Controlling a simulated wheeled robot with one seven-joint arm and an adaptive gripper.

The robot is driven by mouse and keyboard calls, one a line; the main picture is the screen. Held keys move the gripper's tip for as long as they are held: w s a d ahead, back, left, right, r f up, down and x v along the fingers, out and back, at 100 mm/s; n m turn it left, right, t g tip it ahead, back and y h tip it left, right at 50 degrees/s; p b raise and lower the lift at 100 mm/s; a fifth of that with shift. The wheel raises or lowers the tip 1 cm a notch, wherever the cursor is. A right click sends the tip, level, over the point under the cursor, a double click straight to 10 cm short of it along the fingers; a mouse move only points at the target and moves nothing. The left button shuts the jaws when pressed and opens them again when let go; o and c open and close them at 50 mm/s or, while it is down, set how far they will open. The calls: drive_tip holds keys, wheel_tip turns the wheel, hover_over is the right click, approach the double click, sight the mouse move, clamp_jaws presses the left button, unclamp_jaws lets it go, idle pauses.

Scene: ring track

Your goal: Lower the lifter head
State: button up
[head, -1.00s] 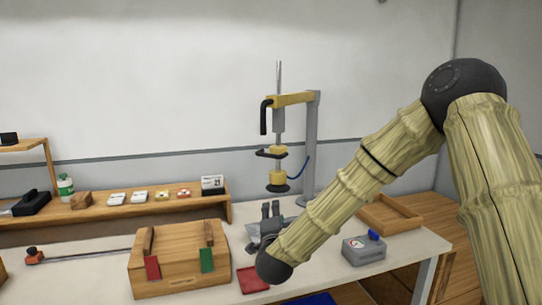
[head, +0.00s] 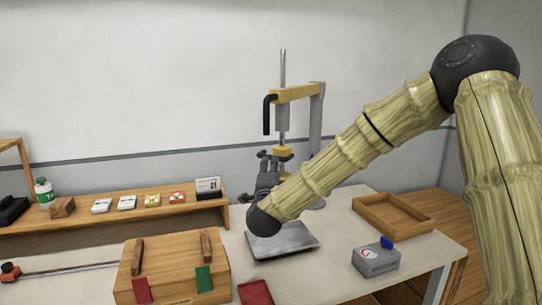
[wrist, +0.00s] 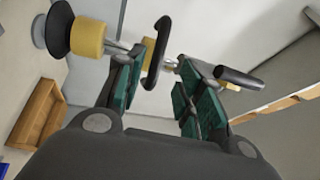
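The lifter stands at the back of the table, with a grey post (head: 315,125), a yellow top arm (head: 296,92) and a vertical rod. Its yellow lifter head (head: 283,152) is partly hidden behind my gripper (head: 268,166) in the head view. In the wrist view, the yellow head (wrist: 88,38) with its black cup (wrist: 57,28) is at the upper left. A black curved bar (wrist: 157,52) shows beyond and between the green-padded fingers of my gripper (wrist: 158,90). The fingers are apart; I see no contact with the bar. A second black handle (wrist: 240,78) is at the right.
A grey plate (head: 283,241) lies below my gripper. A wooden box (head: 172,268) is at the front left, a grey gauge box (head: 376,261) and an empty wooden tray (head: 394,214) at the right. A shelf (head: 125,219) with small items runs along the back left.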

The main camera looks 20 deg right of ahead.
drive_tip(key=shift+f+p+x, duration=0.1)
drive_tip(key=shift+p+x, duration=0.45)
drive_tip(key=shift+x, duration=1.5)
drive_tip(key=shift+f+p+x, duration=0.15)
drive_tip(key=shift+p+x, duration=0.35)
drive_tip(key=shift+x, duration=1.6)
drive_tip(key=shift+d, duration=0.1)
clamp_jaws()
